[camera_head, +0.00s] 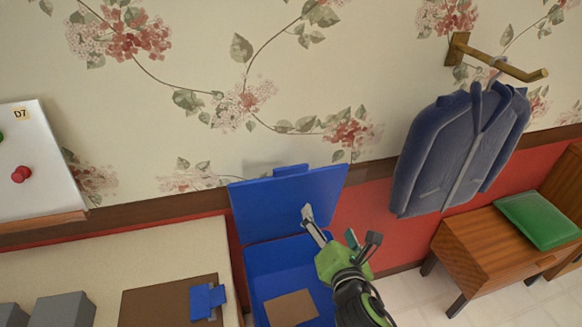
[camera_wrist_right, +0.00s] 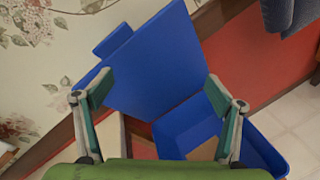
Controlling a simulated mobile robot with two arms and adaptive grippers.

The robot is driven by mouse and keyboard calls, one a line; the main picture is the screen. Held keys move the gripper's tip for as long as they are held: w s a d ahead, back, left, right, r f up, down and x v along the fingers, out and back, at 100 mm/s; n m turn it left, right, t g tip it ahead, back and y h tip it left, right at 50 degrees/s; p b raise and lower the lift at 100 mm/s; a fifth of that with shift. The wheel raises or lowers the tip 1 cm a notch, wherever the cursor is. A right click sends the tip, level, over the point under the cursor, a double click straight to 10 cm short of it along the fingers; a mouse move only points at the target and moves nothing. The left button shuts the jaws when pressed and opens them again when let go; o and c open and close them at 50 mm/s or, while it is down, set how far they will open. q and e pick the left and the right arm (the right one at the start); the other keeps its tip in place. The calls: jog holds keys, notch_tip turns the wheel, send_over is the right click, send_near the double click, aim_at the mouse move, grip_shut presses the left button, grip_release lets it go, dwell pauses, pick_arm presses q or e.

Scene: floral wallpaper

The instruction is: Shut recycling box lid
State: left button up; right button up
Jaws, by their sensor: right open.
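The blue recycling box (camera_head: 258,262) stands on the floor against the wall, with a flat brown piece inside. Its blue lid (camera_head: 268,202) is raised, standing up at the back near the wall, with a tab on its top edge. My right gripper (camera_head: 340,228) is open and empty, in front of the lid's right part and above the box. In the right wrist view the open fingers (camera_wrist_right: 160,103) frame the raised lid (camera_wrist_right: 150,65), with the box (camera_wrist_right: 190,125) below it. I cannot tell whether a finger touches the lid. My left gripper is not in view.
A beige table (camera_head: 120,255) to the left holds grey blocks (camera_head: 65,310) and a brown board (camera_head: 150,302) with a blue item. A jacket (camera_head: 455,150) hangs at right above a wooden bench (camera_head: 480,240) with a green cushion (camera_head: 540,218). Tiled floor is clear between.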

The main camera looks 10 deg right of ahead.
aim_at(292, 171)
jog(key=w+a+r+n+t+y, duration=0.25)
jog(key=w+a+r+n, duration=0.2)
jog(key=n, duration=0.45)
jog(key=w, duration=0.4)
jog(key=w+p, duration=0.1)
jog(key=w, duration=0.3)
jog(key=w+a+p, duration=0.1)
jog(key=w, duration=0.3)
jog(key=shift+w, duration=0.35)
jog(key=c, duration=1.6)
jog(key=shift+s+f, duration=0.1)
